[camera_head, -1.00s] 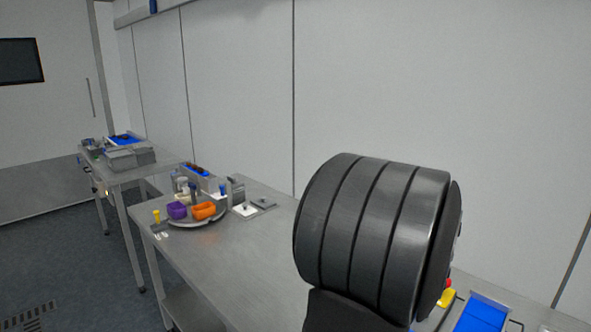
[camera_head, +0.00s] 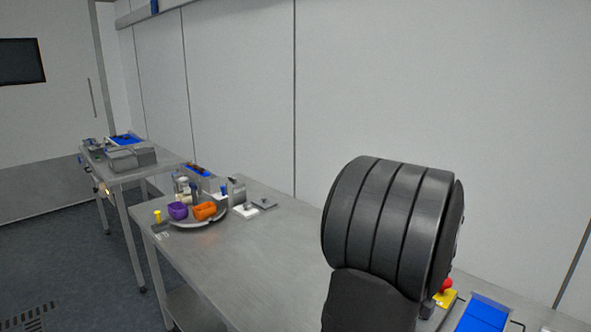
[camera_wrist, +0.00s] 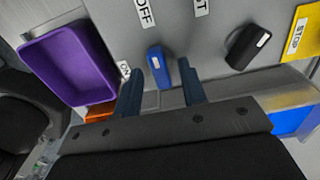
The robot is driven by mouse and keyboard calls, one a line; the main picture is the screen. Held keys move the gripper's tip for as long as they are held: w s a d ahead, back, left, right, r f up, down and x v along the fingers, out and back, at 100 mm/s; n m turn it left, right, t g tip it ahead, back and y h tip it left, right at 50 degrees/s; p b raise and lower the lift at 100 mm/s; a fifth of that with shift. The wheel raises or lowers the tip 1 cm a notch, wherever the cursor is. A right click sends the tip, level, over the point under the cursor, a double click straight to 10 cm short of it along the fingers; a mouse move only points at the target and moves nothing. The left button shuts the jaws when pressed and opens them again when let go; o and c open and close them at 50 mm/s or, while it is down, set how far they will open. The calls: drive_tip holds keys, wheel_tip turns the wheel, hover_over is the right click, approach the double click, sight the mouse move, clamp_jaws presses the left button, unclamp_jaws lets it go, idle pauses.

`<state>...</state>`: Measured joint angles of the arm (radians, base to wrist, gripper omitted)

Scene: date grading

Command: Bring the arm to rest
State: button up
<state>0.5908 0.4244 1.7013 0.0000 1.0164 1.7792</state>
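My gripper (camera_wrist: 157,78) shows in the wrist view with its two dark blue fingers apart and nothing held between them. A small blue lever-like piece (camera_wrist: 156,66) lies beyond the fingertips, in line with the gap, on a grey panel marked "OFF". I cannot tell its distance from the fingers. In the head view a large dark rounded part of my arm fills the lower right, and my gripper is not visible there.
The wrist view shows a purple tray (camera_wrist: 62,92), a black piece (camera_wrist: 248,47) and a yellow STOP plate (camera_wrist: 299,45). In the head view, a steel table (camera_head: 262,262) carries purple (camera_head: 178,211) and orange (camera_head: 205,211) containers; its middle is clear. A red button (camera_head: 446,284) stands right.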

wheel_tip(320, 180, up, 17)
wheel_tip(320, 180, down, 18)
drive_tip(key=shift+r, duration=0.25)
drive_tip(key=n, duration=0.4)
drive_tip(key=shift+r, duration=0.15)
drive_tip(key=n, duration=0.5)
drive_tip(key=shift+o, duration=0.2)
